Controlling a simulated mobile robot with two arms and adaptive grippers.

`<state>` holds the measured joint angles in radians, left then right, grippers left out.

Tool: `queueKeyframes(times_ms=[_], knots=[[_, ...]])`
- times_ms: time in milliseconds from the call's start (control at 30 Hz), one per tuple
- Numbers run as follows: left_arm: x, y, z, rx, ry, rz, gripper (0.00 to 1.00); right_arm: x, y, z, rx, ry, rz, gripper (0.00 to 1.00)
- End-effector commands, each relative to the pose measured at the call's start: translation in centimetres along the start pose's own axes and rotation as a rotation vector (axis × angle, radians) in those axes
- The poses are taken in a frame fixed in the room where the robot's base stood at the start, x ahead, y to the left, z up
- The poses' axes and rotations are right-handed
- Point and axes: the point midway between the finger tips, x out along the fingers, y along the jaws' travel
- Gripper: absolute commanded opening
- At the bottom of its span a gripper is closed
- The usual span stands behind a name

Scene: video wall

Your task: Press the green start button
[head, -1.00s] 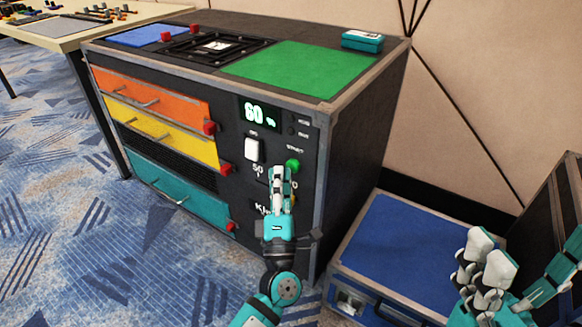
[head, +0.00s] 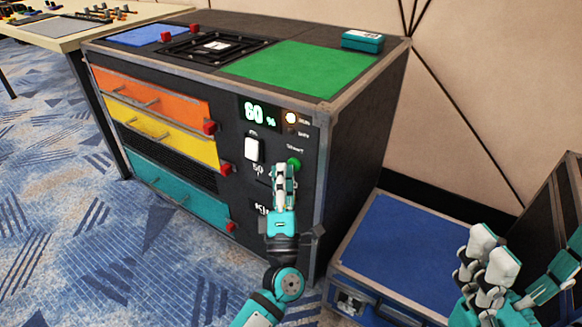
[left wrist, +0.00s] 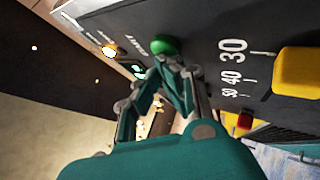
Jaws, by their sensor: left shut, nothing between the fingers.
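The green start button (head: 294,162) is on the front panel of the black console (head: 352,130), under the word "Start". It also shows in the left wrist view (left wrist: 165,46). My left gripper (head: 284,168) is shut and empty. Its fingertips (left wrist: 168,62) are just below the button and very close to it; I cannot tell whether they touch. Above the button a small round lamp (head: 291,117) glows yellow-white. My right gripper (head: 490,250) is at the lower right, away from the console, with its fingers apart and nothing seen between them.
A white switch (head: 253,150) is left of the button. In the left wrist view a yellow knob (left wrist: 299,72) sits by a number scale. A blue-topped case (head: 400,245) stands on the floor to the right.

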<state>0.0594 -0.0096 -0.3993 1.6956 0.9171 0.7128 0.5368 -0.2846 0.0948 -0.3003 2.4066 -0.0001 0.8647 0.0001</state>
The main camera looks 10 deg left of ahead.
Motion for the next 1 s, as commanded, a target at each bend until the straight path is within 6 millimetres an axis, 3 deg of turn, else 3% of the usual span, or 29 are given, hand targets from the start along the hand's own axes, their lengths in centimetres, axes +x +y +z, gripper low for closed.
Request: queueKeyframes(times_ms=[533,1000], knots=[[-0.3,0.3,-0.2,0.000,-0.002,-0.001,0.00,0.3,0.0,-0.1,0.000,0.003,0.001,0.78],[-1.4,1.0,-0.9,0.000,-0.001,0.000,0.00,-0.6,0.0,-0.1,0.003,-0.030,0.015,0.78]])
